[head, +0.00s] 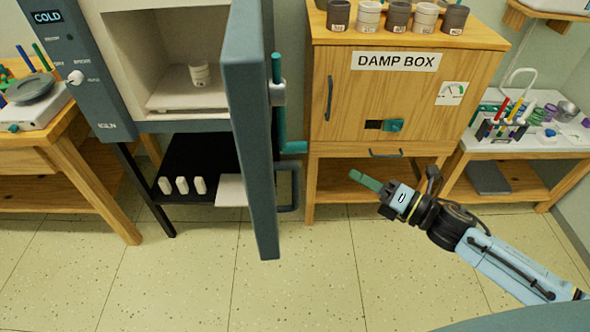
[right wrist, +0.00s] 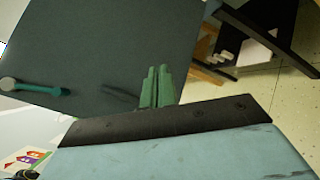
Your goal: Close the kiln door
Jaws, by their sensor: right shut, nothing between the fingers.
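The kiln (head: 103,85) stands at the left in the head view, with "COLD" on its panel. Its blue-grey door (head: 252,140) stands wide open, swung out toward me and seen nearly edge-on. A teal latch lever (head: 280,120) and a grey pull handle (head: 294,188) are on its right-hand face. A small pale cup (head: 200,74) stands inside the chamber. My right gripper (head: 366,182) is shut and empty, to the right of the door and apart from it. In the right wrist view, the door face (right wrist: 110,45) lies beyond the shut green fingers (right wrist: 158,85). My left gripper is out of view.
A wooden damp box (head: 405,95) with several pots on top stands right of the door. A white art-supply table (head: 545,145) is at the far right. A wooden table (head: 75,145) is at the left. The tiled floor (head: 180,290) in front is clear.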

